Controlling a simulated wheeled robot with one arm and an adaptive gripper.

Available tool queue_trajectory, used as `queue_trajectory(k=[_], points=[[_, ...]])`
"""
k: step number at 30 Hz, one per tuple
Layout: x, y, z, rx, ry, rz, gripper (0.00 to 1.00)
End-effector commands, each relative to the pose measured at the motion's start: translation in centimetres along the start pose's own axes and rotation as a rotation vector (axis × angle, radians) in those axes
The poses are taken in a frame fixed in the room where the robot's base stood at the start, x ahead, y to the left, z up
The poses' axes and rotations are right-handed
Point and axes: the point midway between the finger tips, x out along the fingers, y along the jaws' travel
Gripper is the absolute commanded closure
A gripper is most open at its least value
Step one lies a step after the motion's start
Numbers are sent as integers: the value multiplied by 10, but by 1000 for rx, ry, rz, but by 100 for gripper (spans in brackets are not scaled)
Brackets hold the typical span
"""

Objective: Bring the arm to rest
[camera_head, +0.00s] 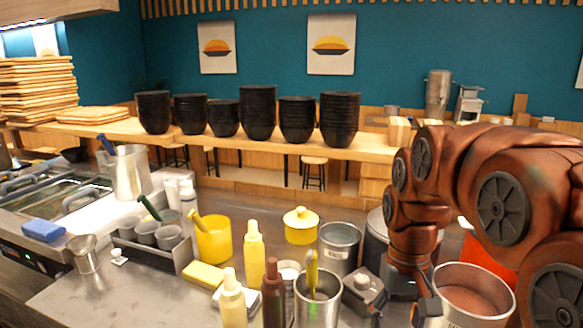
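My copper-coloured arm fills the right side of the head view, bent with its wrist pointing down. My gripper (426,298) hangs at the lower right, beside the left rim of a large metal pot (500,312) with reddish-brown contents. Only part of the gripper shows, so I cannot tell whether it is open or shut, whether it holds anything, or whether it touches the pot.
Near the gripper stand a metal container (340,246), a metal cup with a green-yellow utensil (317,310) and squeeze bottles (254,250). A yellow lidded pot (300,227) is farther back. The left front counter (140,300) has bare room. Black bowl stacks (257,115) line the rear counter.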

Motion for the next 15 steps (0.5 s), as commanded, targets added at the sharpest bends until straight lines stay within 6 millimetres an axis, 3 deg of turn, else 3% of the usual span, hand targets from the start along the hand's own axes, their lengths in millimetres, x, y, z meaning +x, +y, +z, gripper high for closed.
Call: queue_trajectory(k=[1, 15], points=[[0, -1, 17, 2, -8, 0, 34], [42, -6, 148, 22, -52, -1, 34]])
